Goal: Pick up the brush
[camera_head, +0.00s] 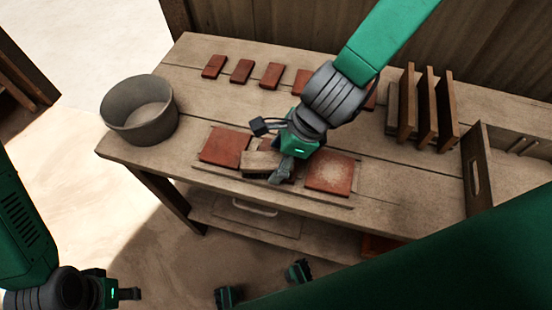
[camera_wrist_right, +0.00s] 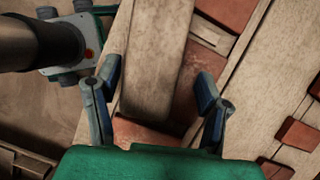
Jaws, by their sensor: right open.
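The brush, seen as a pale wooden block (camera_head: 261,163), lies across the tile area at the front of the bench, between two red tiles. My right gripper (camera_head: 282,173) is low over its right end. In the right wrist view the block (camera_wrist_right: 158,35) runs lengthwise between the two spread fingers of the right gripper (camera_wrist_right: 157,82), with a gap on each side. Its bristles are not visible. My left gripper (camera_head: 125,294) is at the lower left, away from the bench and empty; its finger opening is not clear.
A round grey bucket (camera_head: 139,112) stands at the bench's left end. A red tile (camera_head: 226,146) and a dusty tile (camera_head: 329,173) flank the block. Several small tiles (camera_head: 242,71) lie along the back. Upright boards (camera_head: 427,103) and a wooden crate (camera_head: 478,170) are at right.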

